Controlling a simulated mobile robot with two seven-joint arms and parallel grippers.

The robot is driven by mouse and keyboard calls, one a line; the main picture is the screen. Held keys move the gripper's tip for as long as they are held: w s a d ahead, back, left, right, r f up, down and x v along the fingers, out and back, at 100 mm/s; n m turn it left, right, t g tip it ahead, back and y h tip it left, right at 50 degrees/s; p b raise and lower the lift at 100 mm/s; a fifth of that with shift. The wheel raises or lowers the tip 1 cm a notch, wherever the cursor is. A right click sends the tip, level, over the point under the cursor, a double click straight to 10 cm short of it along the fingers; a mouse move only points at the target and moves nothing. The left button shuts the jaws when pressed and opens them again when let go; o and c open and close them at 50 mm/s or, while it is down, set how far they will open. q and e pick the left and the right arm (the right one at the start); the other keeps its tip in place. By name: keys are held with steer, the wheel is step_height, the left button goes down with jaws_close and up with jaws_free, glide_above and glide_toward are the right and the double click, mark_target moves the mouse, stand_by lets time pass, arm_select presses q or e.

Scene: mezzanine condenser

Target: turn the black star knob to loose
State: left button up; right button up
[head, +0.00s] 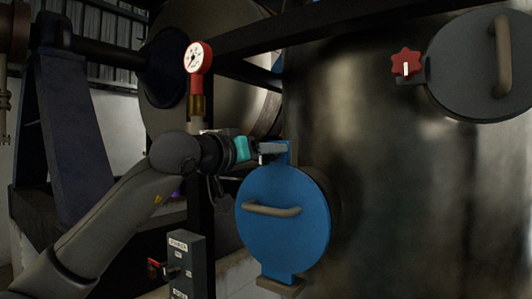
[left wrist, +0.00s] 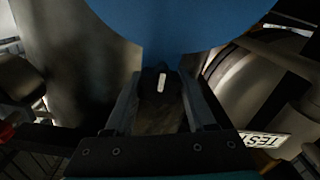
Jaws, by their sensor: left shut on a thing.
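The black star knob (left wrist: 161,84) shows in the left wrist view as a dark shape with a short white mark, at the edge of the blue round cover (left wrist: 175,25). My left gripper (left wrist: 163,92) has one finger on each side of the knob and is shut on it. In the head view my left gripper (head: 277,149) reaches in from the left to the top tab of the blue cover (head: 285,235). There the gripper hides the black knob. The knob's outline is too dark to make out fully. My right gripper is in neither view.
A red star knob (head: 406,62) sits beside a grey round cover (head: 470,65) at upper right. A red pressure gauge (head: 198,58) stands close above my left wrist. A grey switch box (head: 187,262) is below. The large dark tank (head: 400,190) fills the right.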

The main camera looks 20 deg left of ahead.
arm_select(q)
jaws_close()
